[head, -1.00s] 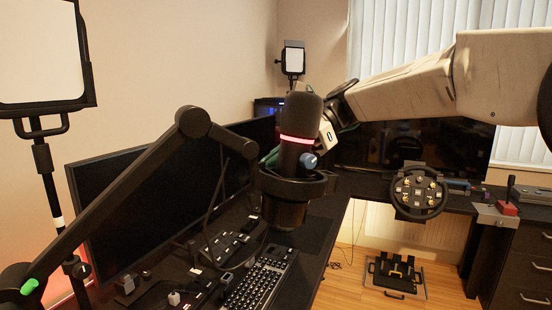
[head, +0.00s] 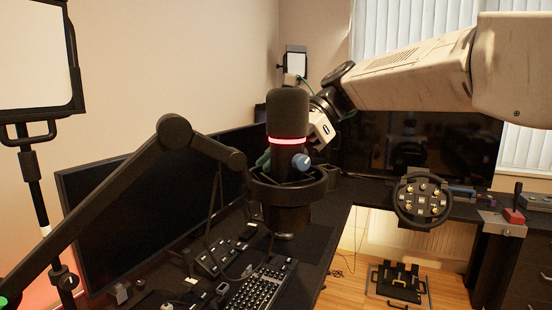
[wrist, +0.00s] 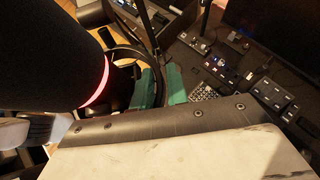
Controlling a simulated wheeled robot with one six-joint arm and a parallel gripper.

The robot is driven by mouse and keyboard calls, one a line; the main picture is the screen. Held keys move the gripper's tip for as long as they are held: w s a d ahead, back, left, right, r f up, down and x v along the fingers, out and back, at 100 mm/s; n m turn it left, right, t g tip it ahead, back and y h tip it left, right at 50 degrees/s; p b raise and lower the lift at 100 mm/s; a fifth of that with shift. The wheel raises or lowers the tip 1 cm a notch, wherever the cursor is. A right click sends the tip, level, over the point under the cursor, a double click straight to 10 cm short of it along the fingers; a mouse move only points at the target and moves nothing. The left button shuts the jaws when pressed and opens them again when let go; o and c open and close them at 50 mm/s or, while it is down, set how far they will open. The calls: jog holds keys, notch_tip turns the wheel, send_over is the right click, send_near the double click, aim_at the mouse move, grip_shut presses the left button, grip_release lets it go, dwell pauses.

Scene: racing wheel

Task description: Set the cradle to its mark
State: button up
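The cradle (head: 288,190) is a black ring mount on the end of a black jointed boom arm (head: 118,184). It holds a dark microphone (head: 288,112) with a glowing red band, standing about upright above the desk. The microphone also shows large at the left of the wrist view (wrist: 50,55). My gripper (wrist: 161,86), with teal fingers, is behind the microphone in the head view. In the wrist view its fingers lie close on either side of the dark cradle rim and appear shut on it. The contact is partly hidden. I cannot make out the mark.
A monitor (head: 140,200) stands behind the boom arm, with a keyboard (head: 258,288) and button boxes (head: 220,257) below on the desk. A light panel (head: 36,62) is at left. A racing wheel (head: 422,201) is at right, with pedals (head: 400,282) on the floor.

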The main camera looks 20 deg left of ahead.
jog(key=v, duration=0.7)
jog(key=shift+w+d+r, duration=0.15)
jog(key=shift+w+r, duration=0.1)
